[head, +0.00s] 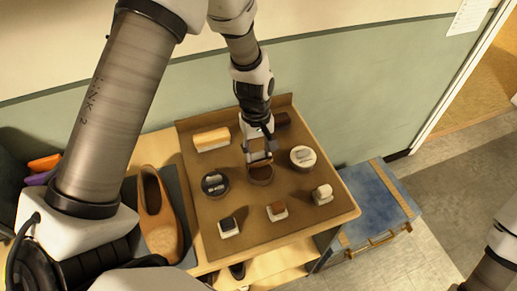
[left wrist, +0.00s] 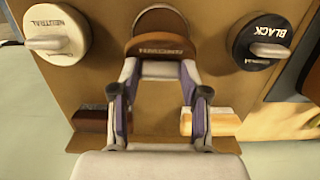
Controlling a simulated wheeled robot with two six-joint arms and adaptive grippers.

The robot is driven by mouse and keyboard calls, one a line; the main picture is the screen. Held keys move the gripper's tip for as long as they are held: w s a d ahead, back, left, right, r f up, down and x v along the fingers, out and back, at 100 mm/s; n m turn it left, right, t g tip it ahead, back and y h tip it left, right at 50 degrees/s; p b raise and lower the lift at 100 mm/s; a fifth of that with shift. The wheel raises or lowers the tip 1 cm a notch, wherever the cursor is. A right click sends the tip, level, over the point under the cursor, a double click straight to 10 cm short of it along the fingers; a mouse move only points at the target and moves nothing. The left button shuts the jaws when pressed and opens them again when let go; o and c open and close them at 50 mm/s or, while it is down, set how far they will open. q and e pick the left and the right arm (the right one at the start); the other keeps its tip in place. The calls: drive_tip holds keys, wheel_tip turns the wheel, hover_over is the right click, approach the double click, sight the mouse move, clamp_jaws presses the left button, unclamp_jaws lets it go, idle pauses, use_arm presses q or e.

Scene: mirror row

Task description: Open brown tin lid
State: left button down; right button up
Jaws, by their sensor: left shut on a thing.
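The brown tin (head: 261,178) stands in the middle of the brown mat (head: 240,235), between the black tin (head: 215,185) and the neutral tin (head: 303,157). In the left wrist view the brown tin (left wrist: 160,20) is at the top middle, with its lettered brown lid (left wrist: 160,47) just beyond the fingertips. My left gripper (head: 260,158) comes down from above and is shut at the lid; its fingers also show in the left wrist view (left wrist: 158,70). The exact grip is partly hidden. My right gripper is out of view.
A pale-topped brush (head: 211,139) and a dark brush (head: 282,119) lie at the back. Small blocks (head: 277,212) stand in front of the tins. A tan shoe (head: 160,220) lies left of the mat. A blue box (head: 370,212) stands right of the table.

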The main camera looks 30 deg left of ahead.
use_arm(q)
drive_tip(key=shift+w+a+r+g+h+p, duration=0.25)
drive_tip(key=shift+w+a+g+h+p, duration=0.25)
drive_tip(key=shift+g+h+p, duration=0.25)
drive_tip(key=shift+w+a+f+g+h, duration=0.15)
drive_tip(key=shift+w+a+g+h, duration=0.25)
drive_tip(key=shift+g+h, duration=0.2)
drive_tip(key=shift+w+a+f+g+h+b, duration=0.25)
drive_tip(key=shift+g+h, duration=0.15)
drive_tip(key=shift+h, duration=0.15)
drive_tip(key=shift+w+a+f+g+h+b, duration=0.15)
drive_tip(key=shift+a+g+h+b, duration=0.15)
drive_tip(key=shift+h, duration=0.2)
drive_tip(key=shift+w+a+f+g+h+b, duration=0.1)
drive_tip(key=shift+w+a+g+h+b, duration=0.15)
drive_tip(key=shift+g+h+b, duration=0.3)
drive_tip(key=shift+w+a+g+h+b, duration=0.25)
drive_tip(key=shift+g+h+b, duration=0.35)
drive_tip(key=shift+b, duration=0.2)
drive_tip(key=c, duration=0.6)
unclamp_jaws()
drive_tip(key=shift+f, duration=0.1)
drive_tip(key=shift+o, duration=0.2)
